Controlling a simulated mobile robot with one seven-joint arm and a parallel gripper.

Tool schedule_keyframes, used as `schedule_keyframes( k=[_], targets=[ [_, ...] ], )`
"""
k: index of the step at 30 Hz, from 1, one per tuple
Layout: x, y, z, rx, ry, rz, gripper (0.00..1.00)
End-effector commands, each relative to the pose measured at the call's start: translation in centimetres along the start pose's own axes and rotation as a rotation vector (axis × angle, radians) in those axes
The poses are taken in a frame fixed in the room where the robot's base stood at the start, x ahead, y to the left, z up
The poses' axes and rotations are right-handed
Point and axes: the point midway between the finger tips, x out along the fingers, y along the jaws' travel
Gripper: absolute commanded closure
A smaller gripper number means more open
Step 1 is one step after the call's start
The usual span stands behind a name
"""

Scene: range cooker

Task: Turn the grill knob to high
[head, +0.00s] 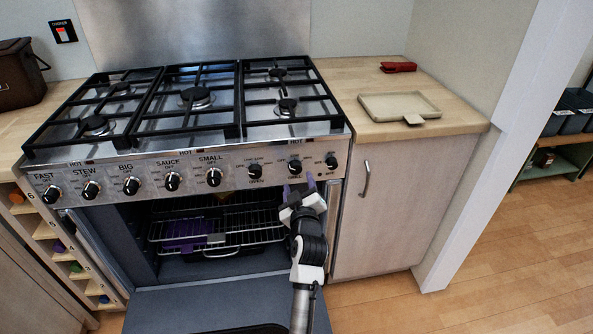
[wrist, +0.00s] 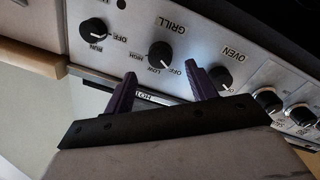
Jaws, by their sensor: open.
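The grill knob (wrist: 160,53) is a round black knob on the steel control panel, with GRILL, OFF, LOW and HIGH lettered around it. In the head view it is the middle one of the right-hand three knobs (head: 294,167). Which mark it points to is too small to tell. My gripper (head: 298,186) is just below that knob, its purple fingers apart and nothing between them. In the wrist view my gripper (wrist: 162,75) has its fingertips either side of the line to the grill knob, seemingly short of it.
The oven knob (wrist: 220,78) is close to one fingertip; the run/off knob (wrist: 93,30) is on the other side. The oven door (head: 205,308) hangs open below, with wire racks (head: 190,234) inside. A shallow tray (head: 398,106) sits on the right counter.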

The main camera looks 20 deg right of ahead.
Motion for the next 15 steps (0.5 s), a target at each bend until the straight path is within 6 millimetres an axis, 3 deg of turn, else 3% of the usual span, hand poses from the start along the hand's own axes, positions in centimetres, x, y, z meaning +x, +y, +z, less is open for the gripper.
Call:
schedule_keyframes(
  k=[6,15],
  targets=[
    [3.7,0.1,-0.2,0.000,0.001,0.000,0.43],
    [5.3,-0.1,0.0,0.000,0.001,-0.001,0.43]
  ],
)
